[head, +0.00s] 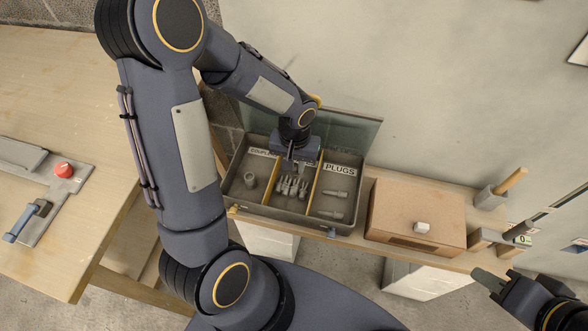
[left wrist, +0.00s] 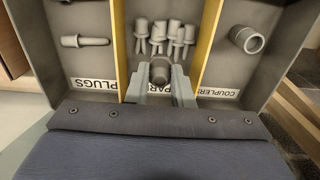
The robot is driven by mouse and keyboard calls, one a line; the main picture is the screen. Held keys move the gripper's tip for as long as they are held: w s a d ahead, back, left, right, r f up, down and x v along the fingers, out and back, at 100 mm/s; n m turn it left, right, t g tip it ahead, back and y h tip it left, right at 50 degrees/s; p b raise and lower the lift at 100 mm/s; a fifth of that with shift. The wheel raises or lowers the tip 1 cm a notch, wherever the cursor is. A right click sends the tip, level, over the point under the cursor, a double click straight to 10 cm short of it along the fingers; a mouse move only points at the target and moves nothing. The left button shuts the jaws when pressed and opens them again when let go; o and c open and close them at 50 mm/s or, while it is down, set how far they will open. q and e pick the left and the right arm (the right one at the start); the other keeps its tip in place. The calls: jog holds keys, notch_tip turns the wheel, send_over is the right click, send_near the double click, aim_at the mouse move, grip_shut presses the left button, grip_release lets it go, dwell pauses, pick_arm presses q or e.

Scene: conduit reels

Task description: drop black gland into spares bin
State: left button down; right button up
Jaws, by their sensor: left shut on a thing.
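A grey divided bin (head: 275,221) holds three compartments split by yellow walls. My left gripper (head: 290,165) points down over the middle compartment, whose partly covered label (left wrist: 160,88) shows "PAR". In the left wrist view the left gripper (left wrist: 160,82) is shut on a short, round, hollow piece, the gland (left wrist: 160,70), which looks dark grey. Several grey fittings (head: 293,187) lie in that middle compartment, ahead of the held piece in the wrist view. Whether the gland touches the bin floor is unclear. My right gripper (head: 490,281) is at the lower right, away from the bin; its jaw opening is unclear.
The couplers compartment holds a grey coupler (head: 250,180); the plugs compartment holds grey plugs (head: 335,194). A brown box (head: 415,209) with a small white piece (head: 422,227) stands right of the bin. A left-hand table (head: 60,100) carries a red button (head: 63,169).

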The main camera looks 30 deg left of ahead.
aim_at(294, 172)
pick_arm(q)
notch_tip(294, 172, down, 3)
jog(key=shift+r, duration=0.2)
jog(key=shift+s, duration=0.1)
jog(key=shift+f+b, duration=0.6)
jog(key=shift+b, duration=0.25)
jog(key=c, duration=1.3)
grip_release()
